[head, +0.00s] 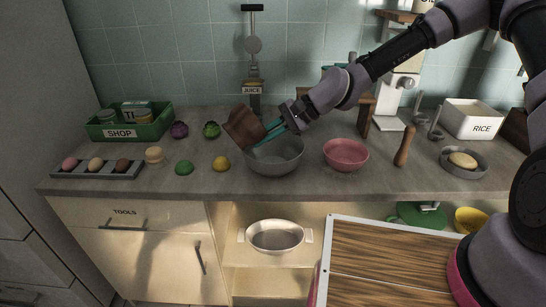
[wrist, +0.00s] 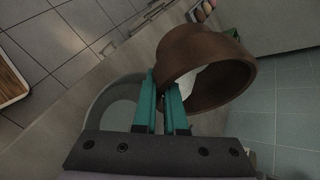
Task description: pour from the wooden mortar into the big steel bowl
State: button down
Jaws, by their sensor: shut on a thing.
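The brown wooden mortar (head: 243,129) is held tilted in the air over the left side of the big steel bowl (head: 274,160) in the head view. My gripper (head: 272,131) is shut on the mortar's wall, with teal fingers. In the wrist view the mortar (wrist: 205,65) fills the upper middle, its open mouth to the right, with something pale inside. The gripper (wrist: 163,88) grips its rim there. The steel bowl (wrist: 103,100) shows partly behind the fingers. I cannot tell whether anything is falling from the mortar, and most of the bowl's inside is hidden.
A pink bowl (head: 345,154) stands right of the steel bowl. A yellow ball (head: 220,163), a green ball (head: 184,168) and a green SHOP crate (head: 128,124) are to the left. The counter's front edge is close to the steel bowl.

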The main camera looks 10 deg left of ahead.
jog(key=shift+w+d+f+m+g+y+p, duration=0.1)
jog(key=shift+f+m+g+y+p, duration=0.2)
jog(key=shift+f+g+y+p, duration=0.35)
dwell(0.6)
jog(key=shift+w+d+f+g+y+p, duration=0.4)
jog(key=shift+w+d+y, duration=0.3)
jog(key=shift+y, duration=0.15)
dwell(0.3)
jog(key=shift+r+m+y, duration=0.1)
jog(key=shift+m+y, duration=0.3)
jog(key=shift+y, duration=0.2)
jog(key=shift+w+d+r+m+g+y, duration=0.2)
jog(key=shift+r+g+y, duration=0.1)
jog(key=shift+r+y, duration=0.15)
jog(key=shift+w+d+r+m+g+y, duration=0.1)
jog(key=shift+r+m+g+y, duration=0.15)
jog(key=shift+r+y, duration=0.15)
dwell(0.9)
jog(key=shift+w+d+r+m+g+y, duration=0.15)
jog(key=shift+m+g+y, duration=0.15)
jog(key=shift+y, duration=0.45)
dwell(0.7)
jog(key=shift+w+d+r+m+g+y, duration=0.15)
jog(key=shift+r+y, duration=0.25)
jog(key=shift+r, duration=0.4)
jog(key=shift+s+r+m+g+y, duration=0.15)
jog(key=shift+r+y, duration=0.25)
jog(key=shift+r, duration=0.4)
